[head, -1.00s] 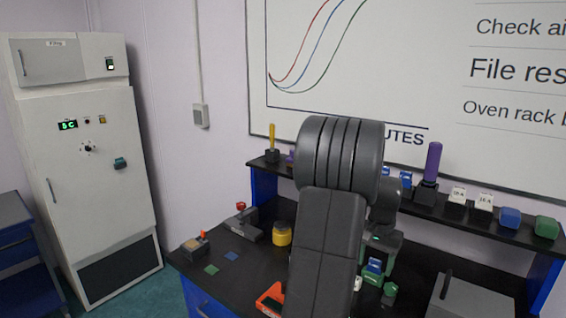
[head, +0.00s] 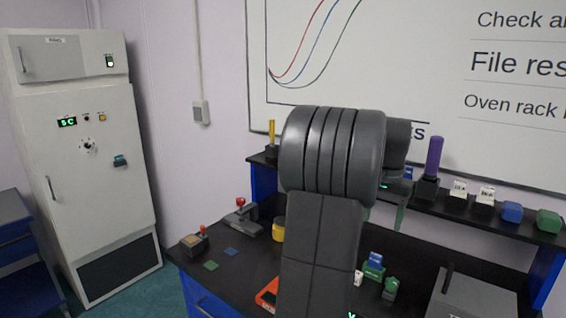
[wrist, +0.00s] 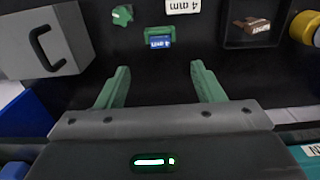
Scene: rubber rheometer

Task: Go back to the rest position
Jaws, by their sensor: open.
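My gripper (wrist: 160,88) shows in the wrist view with its two green fingers spread wide apart and nothing between them. The green holder with the blue block (head: 374,266) stands on the bench to the right of my arm.
A grey box with a black handle (head: 472,295) stands at the bench's right. A shelf (head: 400,187) with several blocks runs along the back. A yellow jar (head: 279,229) and red-topped devices stand left. A white oven cabinet (head: 95,175) is at far left.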

